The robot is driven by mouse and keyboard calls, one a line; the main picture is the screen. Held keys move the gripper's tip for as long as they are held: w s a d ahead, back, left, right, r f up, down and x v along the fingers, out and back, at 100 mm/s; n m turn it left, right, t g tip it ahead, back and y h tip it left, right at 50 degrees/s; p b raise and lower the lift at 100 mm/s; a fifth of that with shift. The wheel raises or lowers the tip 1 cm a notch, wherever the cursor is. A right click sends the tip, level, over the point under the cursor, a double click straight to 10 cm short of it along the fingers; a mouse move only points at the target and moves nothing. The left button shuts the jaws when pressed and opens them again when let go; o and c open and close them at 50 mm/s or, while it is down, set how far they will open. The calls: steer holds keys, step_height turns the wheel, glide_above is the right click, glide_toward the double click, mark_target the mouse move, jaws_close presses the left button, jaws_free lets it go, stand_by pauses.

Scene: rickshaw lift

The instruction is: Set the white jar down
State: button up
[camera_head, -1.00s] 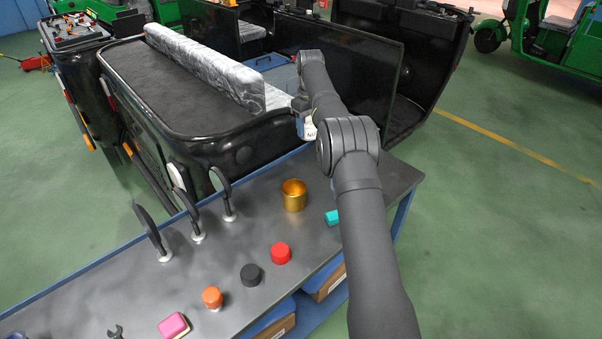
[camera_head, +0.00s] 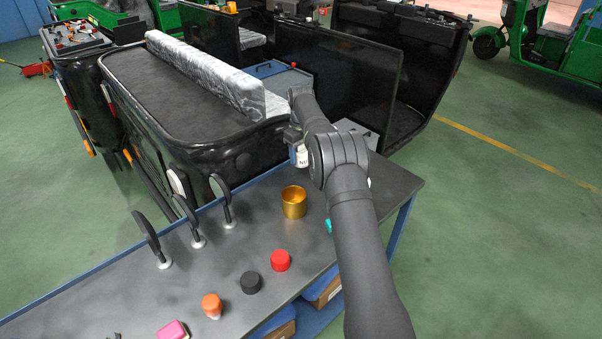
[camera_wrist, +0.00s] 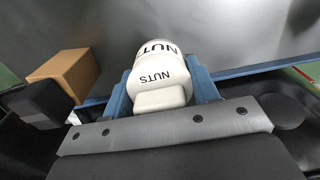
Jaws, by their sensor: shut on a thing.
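The white jar (camera_wrist: 160,78), with NUTS printed in black, sits between the blue fingers of my gripper (camera_wrist: 163,92) in the wrist view. The gripper is shut on it. In the head view only a small white part of the jar (camera_head: 301,157) shows beside my arm, near the back edge of the grey workbench (camera_head: 345,222). My arm hides most of the gripper there. I cannot tell whether the jar touches the bench.
A gold cup (camera_head: 294,203) stands just in front of the jar. A teal block (camera_head: 329,226) is partly hidden by my arm. A red cap (camera_head: 280,261), black cap (camera_head: 251,282) and orange-topped bottle (camera_head: 212,305) lie nearer. The black rickshaw body (camera_head: 190,90) is behind the bench.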

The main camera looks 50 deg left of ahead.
steer(key=shift+f, duration=3.55)
steer(key=shift+f, duration=0.2)
steer(key=o, duration=1.5)
steer(key=shift+r, duration=0.1)
step_height(320, 180, up, 12)
steer(key=shift+r, duration=0.1)
